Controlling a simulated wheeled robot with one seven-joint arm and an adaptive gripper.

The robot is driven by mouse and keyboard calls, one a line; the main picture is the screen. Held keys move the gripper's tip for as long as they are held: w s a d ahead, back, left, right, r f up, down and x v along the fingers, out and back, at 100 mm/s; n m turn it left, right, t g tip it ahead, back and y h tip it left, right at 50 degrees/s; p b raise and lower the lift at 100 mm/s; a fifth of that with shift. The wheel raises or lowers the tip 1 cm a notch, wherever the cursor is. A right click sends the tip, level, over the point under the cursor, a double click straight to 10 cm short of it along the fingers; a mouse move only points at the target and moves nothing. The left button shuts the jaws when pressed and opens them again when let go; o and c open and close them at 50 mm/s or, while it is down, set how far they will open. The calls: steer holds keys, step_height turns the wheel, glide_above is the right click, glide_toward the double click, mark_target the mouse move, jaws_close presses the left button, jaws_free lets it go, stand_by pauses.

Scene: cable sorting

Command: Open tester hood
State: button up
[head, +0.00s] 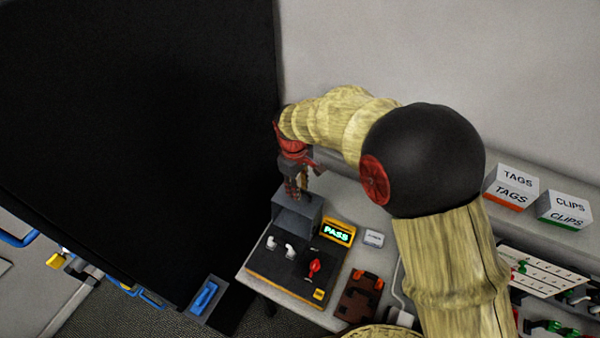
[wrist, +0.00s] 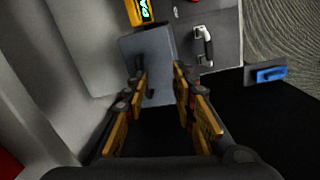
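The tester (head: 285,278) is a dark box on the bench with a lit green PASS display (head: 337,232). Its grey hood (head: 296,217) is at the tester's back left end; whether it is raised is unclear. In the wrist view the grey hood (wrist: 147,45) lies just ahead of the fingers, with a small dark handle-like part (wrist: 151,91) near its closer edge. My gripper (head: 297,190) points down over the hood's back edge. In the wrist view my gripper (wrist: 160,80) is open, its yellowish fingers on either side of that dark part. Contact cannot be told.
White fittings (head: 290,250) and a red switch (head: 314,268) stand on the tester's top. A tall black panel (head: 140,130) rises close on the left, and a grey wall (head: 440,60) stands behind. TAGS (head: 517,180) and CLIPS (head: 568,206) boxes are at right.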

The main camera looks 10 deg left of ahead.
mark_target(298, 208)
steer(key=w+a+r+n, duration=0.1)
steer(key=w+r+n, duration=0.1)
steer(key=w, duration=0.2)
steer(key=shift+t, duration=0.4)
steer(key=shift+w+f+p, duration=0.2)
steer(key=shift+f+p, duration=0.2)
steer(key=shift+f, duration=3.45)
steer(key=shift+c, duration=1.2)
steer(key=c, duration=0.4)
jaws_close()
